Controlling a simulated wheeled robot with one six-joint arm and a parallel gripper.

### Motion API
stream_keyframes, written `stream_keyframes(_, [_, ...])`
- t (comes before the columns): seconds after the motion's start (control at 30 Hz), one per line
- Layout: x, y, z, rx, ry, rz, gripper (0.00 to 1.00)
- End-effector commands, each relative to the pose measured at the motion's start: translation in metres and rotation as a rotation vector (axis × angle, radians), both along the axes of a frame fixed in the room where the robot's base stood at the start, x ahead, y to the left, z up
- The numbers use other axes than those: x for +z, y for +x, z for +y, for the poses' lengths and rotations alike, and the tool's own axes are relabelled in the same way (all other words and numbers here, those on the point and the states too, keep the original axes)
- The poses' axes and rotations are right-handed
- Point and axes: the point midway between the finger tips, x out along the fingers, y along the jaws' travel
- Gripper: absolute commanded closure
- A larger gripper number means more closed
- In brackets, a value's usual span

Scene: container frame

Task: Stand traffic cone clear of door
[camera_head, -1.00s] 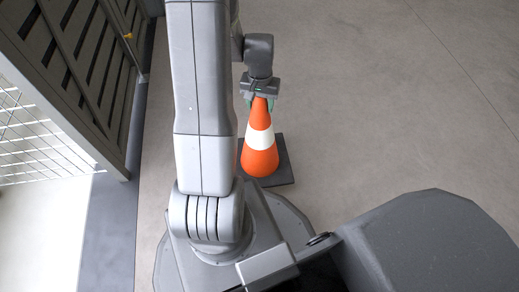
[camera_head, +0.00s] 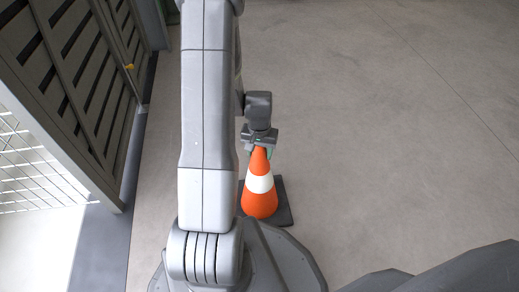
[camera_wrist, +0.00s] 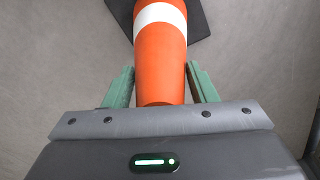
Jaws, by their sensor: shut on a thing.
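The orange traffic cone (camera_head: 259,200) with a white band and a dark square base stands upright, just right of my arm in the head view. My gripper (camera_head: 260,150) is above it, shut on its tip. In the wrist view the cone (camera_wrist: 160,50) runs up between the two green fingers of my gripper (camera_wrist: 161,88). I cannot tell whether the base touches the floor. The slatted grey door (camera_head: 75,75) is at the upper left, apart from the cone. My arm hides part of the floor between them.
A yellow handle (camera_head: 129,66) shows on the slatted door. A white wire mesh (camera_head: 35,170) is at the far left, beside a dark floor strip (camera_head: 105,235). The concrete floor (camera_head: 390,130) to the right is clear.

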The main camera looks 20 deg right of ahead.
Motion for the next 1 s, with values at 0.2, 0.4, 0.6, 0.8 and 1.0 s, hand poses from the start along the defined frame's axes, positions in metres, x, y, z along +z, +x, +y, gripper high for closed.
stream_keyframes(0.2, [-0.002,0.0,0.0,0.0,0.001,0.001,0.42])
stream_keyframes(0.4, [-0.002,0.0,0.0,0.0,0.001,0.001,0.26])
stream_keyframes(0.6, [0.0,0.0,0.0,0.0,0.001,0.001,0.26])
stream_keyframes(0.8, [0.029,0.001,0.0,0.0,-0.002,-0.002,0.26])
stream_keyframes(1.0, [0.074,0.0,0.0,0.0,-0.002,-0.002,0.26])
